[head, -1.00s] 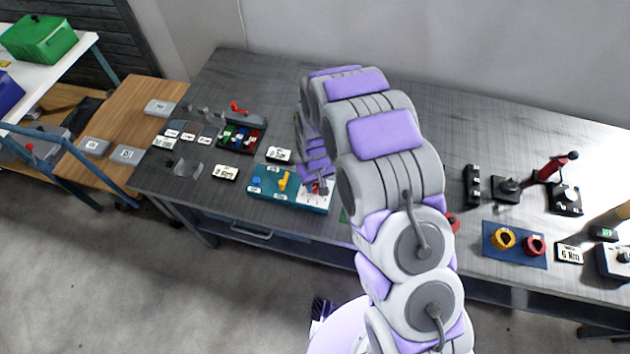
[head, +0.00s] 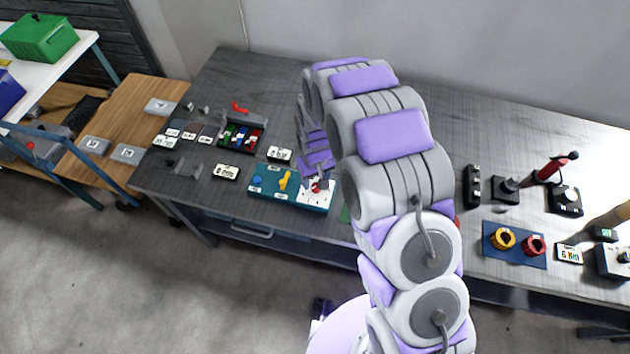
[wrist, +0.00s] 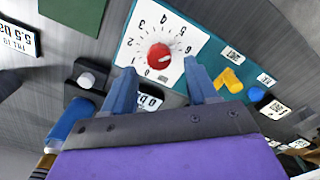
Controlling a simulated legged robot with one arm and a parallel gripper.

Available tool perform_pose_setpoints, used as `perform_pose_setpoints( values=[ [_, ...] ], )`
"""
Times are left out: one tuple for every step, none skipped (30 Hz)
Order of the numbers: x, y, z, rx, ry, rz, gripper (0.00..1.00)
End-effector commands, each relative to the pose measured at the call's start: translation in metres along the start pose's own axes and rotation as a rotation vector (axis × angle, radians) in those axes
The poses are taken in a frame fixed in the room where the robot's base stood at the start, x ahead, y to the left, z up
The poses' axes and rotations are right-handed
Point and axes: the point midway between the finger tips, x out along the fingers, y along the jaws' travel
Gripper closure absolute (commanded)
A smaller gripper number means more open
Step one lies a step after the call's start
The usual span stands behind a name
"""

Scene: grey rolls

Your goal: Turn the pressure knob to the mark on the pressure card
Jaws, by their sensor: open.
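The red pressure knob (wrist: 160,57) sits on a white dial (wrist: 185,35) with numbers around it, on a teal panel (wrist: 215,55). In the wrist view my gripper (wrist: 160,70) is open, one blue finger on each side of the knob's near edge; I cannot tell whether they touch it. The knob's pointer is too small to read.
A yellow lever (wrist: 230,80) and a blue knob (wrist: 256,94) share the teal panel. A partly hidden display card (wrist: 150,101) and a dark block with a grey button (wrist: 86,80) lie close to my fingers. A blue board (head: 515,255) stands farther right.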

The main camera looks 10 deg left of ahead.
Motion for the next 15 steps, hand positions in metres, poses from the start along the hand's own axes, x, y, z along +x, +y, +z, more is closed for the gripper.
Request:
perform_pose_setpoints(
  values=[
    [-0.013,0.000,-0.002,0.000,0.005,0.001,0.42],
    [-0.020,0.000,-0.002,0.000,0.005,0.001,0.42],
    [-0.030,0.000,-0.002,0.000,0.005,0.001,0.42],
    [-0.037,0.000,-0.001,0.000,0.004,0.001,0.42],
    [-0.044,0.000,-0.002,0.000,0.004,0.001,0.42],
    [-0.053,0.000,-0.002,0.000,0.005,0.001,0.42],
    [-0.059,0.000,-0.002,0.000,0.005,0.001,0.42],
    [-0.066,0.000,-0.002,0.000,0.004,0.001,0.42],
    [-0.075,0.000,-0.002,0.000,0.003,0.000,0.42],
    [-0.082,0.000,-0.002,0.000,0.002,0.000,0.42],
    [-0.088,0.000,-0.002,0.000,0.003,0.001,0.42],
    [-0.097,0.000,-0.002,0.000,0.004,0.001,0.42],
    [-0.102,0.000,-0.003,0.000,0.004,0.001,0.42],
    [-0.107,0.000,-0.002,0.000,0.003,0.001,0.42],
    [-0.114,0.000,-0.002,0.000,0.001,0.001,0.42]
  ],
)
